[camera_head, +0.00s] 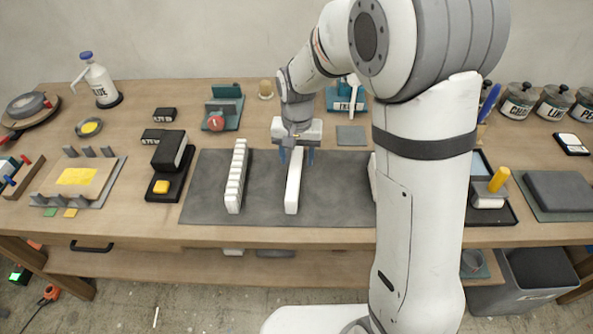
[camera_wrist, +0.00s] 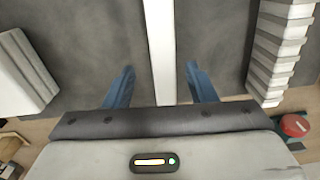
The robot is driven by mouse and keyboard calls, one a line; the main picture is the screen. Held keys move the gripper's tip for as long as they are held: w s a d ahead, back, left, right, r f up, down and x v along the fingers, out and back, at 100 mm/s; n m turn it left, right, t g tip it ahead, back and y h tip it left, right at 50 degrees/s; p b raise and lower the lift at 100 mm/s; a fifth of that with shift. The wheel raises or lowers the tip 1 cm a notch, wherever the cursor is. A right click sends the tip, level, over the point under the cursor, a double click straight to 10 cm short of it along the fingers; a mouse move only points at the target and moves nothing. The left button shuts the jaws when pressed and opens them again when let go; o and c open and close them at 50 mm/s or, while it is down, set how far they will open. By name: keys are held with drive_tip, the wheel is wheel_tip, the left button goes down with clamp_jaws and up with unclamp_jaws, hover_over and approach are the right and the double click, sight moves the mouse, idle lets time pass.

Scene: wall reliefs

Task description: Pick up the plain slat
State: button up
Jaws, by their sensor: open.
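The plain slat (camera_head: 293,190) is a smooth white bar lying lengthwise on the dark grey mat (camera_head: 335,205). It also shows in the wrist view (camera_wrist: 160,45), running down the middle. My gripper (camera_head: 297,156) is open over the slat's far end. In the wrist view its two blue fingers (camera_wrist: 162,85) stand one on each side of the slat, with a gap on both sides. Nothing is held. The slat's far end is partly hidden by my gripper.
A notched white slat (camera_head: 236,180) lies left of the plain one. A third white piece (camera_wrist: 22,70) lies on the other side, mostly hidden by my arm in the head view. A teal stand with a red object (camera_head: 216,122) sits behind the mat. Mat between the slats is clear.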

sight(295, 167)
drive_tip(key=f, duration=0.3)
drive_tip(key=f+p, duration=0.1)
drive_tip(key=shift+s+a+f, duration=0.25)
drive_tip(key=shift+s+f, duration=0.1)
drive_tip(key=shift+f, duration=0.5)
clamp_jaws()
